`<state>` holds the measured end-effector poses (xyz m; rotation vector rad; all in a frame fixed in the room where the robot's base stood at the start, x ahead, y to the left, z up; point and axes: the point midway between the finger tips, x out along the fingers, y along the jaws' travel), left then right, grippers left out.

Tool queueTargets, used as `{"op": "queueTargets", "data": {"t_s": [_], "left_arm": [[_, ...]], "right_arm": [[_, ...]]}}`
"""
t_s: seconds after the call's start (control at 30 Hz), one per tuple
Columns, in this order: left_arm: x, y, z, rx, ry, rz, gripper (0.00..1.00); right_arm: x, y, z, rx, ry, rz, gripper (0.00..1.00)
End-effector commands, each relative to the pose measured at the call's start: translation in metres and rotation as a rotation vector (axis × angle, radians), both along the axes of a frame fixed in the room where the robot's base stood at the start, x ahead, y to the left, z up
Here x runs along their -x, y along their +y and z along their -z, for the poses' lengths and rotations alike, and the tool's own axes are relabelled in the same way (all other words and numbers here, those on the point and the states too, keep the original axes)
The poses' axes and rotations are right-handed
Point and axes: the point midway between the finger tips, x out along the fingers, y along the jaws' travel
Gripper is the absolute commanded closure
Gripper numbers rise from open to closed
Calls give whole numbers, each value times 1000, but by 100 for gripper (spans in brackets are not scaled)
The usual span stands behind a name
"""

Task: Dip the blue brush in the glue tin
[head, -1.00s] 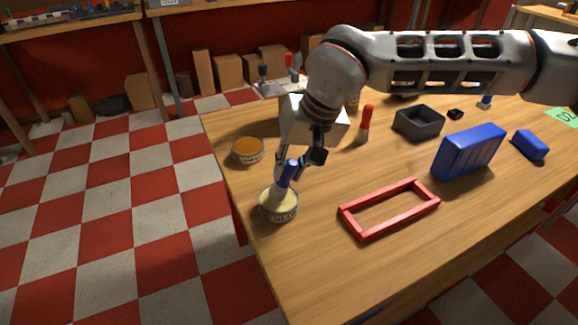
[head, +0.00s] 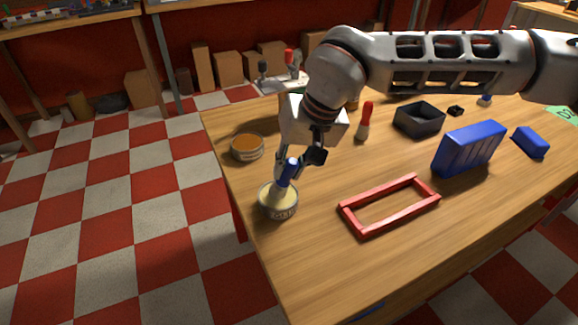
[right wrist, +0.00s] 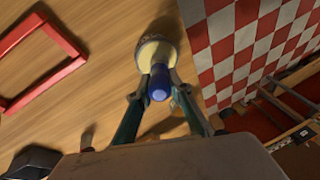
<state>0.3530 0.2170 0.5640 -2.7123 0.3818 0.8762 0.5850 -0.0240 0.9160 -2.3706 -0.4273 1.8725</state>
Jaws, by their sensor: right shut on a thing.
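The blue brush (head: 288,171) has a blue handle and a pale lower part that reaches into the mouth of the glue tin. My right gripper (head: 287,166) is shut on the brush and holds it slightly tilted above the tin. The glue tin (head: 278,208) is a round metal tin with cream-coloured contents, near the table's left edge. The brush tip is hidden, so how deep it sits cannot be told. In the right wrist view the blue handle (right wrist: 159,84) is between the fingers, with the tin (right wrist: 157,49) beyond it. My left gripper is not in view.
An orange-filled tin (head: 247,147) stands behind the glue tin. A red frame (head: 390,206) lies flat to the right. A red-handled brush (head: 365,121), a dark tray (head: 419,120) and a blue ribbed block (head: 469,148) stand farther back.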

Motion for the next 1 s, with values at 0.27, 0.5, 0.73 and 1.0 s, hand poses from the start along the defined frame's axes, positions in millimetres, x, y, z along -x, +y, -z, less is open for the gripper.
{"op": "queueTargets", "data": {"t_s": [0.27, 0.5, 0.73, 1.0], "left_arm": [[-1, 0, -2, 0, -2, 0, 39], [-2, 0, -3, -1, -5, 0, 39], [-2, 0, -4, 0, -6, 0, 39], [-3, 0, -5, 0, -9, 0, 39]], "right_arm": [[0, 0, 0, 0, -1, 0, 100], [0, 0, 0, 0, 0, 0, 100], [0, 0, 1, 0, 0, 0, 100], [0, 0, 2, 0, 1, 0, 100]]}}
